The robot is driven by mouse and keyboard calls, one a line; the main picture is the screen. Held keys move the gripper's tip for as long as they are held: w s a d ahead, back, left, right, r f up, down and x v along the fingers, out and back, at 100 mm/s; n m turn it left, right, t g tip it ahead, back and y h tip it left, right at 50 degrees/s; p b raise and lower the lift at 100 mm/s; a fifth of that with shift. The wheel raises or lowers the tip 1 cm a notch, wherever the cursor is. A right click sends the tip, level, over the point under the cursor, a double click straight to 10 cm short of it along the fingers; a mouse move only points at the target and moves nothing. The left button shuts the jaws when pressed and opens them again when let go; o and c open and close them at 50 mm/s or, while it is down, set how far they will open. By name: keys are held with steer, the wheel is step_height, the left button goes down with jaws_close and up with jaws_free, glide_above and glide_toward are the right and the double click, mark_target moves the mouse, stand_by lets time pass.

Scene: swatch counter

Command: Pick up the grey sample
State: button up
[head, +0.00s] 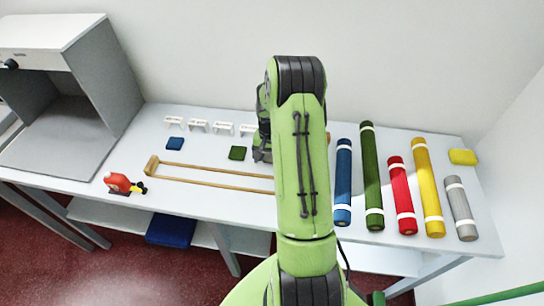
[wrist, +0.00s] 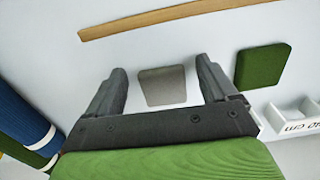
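The grey sample (wrist: 163,86) is a small flat square lying on the white counter. In the wrist view it shows between the two fingers of my gripper (wrist: 161,68), with clear space on both sides. My gripper is open and empty; how far the fingertips are above the counter is hard to tell. In the head view my arm hides the grey sample and most of the gripper. A dark green sample (head: 238,153) lies left of my arm, and it also shows right of the gripper in the wrist view (wrist: 260,67). A blue sample (head: 175,143) lies farther left.
A wooden frame (head: 215,171) lies along the counter (head: 255,207). Small white label stands (head: 198,125) line the back. Blue (head: 343,180), green (head: 372,175), red (head: 400,192), yellow (head: 428,185) and grey (head: 460,206) rolls lie to the right. A red tape dispenser (head: 118,182) sits at the left.

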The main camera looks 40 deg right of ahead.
steer(key=c, duration=1)
